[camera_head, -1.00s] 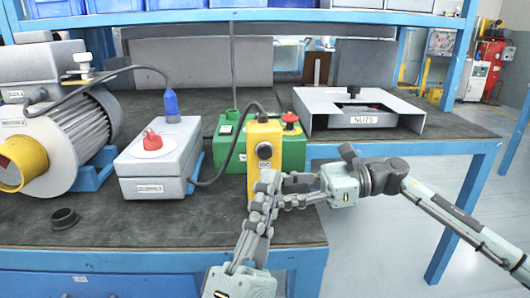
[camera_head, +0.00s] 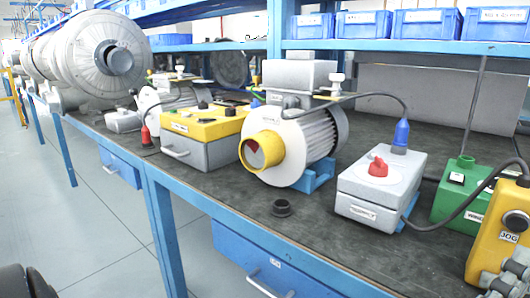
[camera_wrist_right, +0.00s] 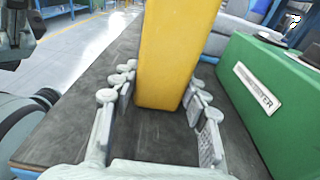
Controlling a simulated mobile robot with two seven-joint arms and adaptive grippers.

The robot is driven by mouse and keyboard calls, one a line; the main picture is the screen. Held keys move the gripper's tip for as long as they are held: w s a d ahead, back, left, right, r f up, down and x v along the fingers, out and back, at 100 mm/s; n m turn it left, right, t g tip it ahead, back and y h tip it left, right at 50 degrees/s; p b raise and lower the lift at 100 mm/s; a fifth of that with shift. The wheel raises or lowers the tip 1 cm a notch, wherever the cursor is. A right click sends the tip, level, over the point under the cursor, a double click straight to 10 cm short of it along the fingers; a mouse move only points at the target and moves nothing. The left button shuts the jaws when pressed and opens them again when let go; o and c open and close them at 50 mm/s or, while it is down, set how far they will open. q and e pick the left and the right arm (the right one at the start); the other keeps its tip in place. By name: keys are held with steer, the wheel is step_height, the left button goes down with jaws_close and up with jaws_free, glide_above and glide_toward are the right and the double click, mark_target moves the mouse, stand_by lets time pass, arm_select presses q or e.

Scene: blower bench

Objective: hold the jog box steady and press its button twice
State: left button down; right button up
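The yellow jog box (camera_head: 500,237) with a round dark button and a JOG label stands at the right edge of the head view, partly cut off. My right gripper (camera_head: 508,278) is at its lower front, mostly cut off by the corner. In the right wrist view, the fingers of that gripper (camera_wrist_right: 160,105) are spread apart, one on each side of the lower end of the jog box (camera_wrist_right: 175,50). A narrow gap shows on the left side; contact on the right is unclear.
A green box (camera_head: 460,190) stands close beside the jog box. Bare bench lies in front of the supply box.

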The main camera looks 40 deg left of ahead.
steer(key=o, duration=0.5)
steer(key=shift+o, duration=0.2)
steer(key=shift+d, duration=0.1)
steer(key=d+r, duration=0.1)
steer(key=d, duration=1)
steer(key=shift+d, duration=0.4)
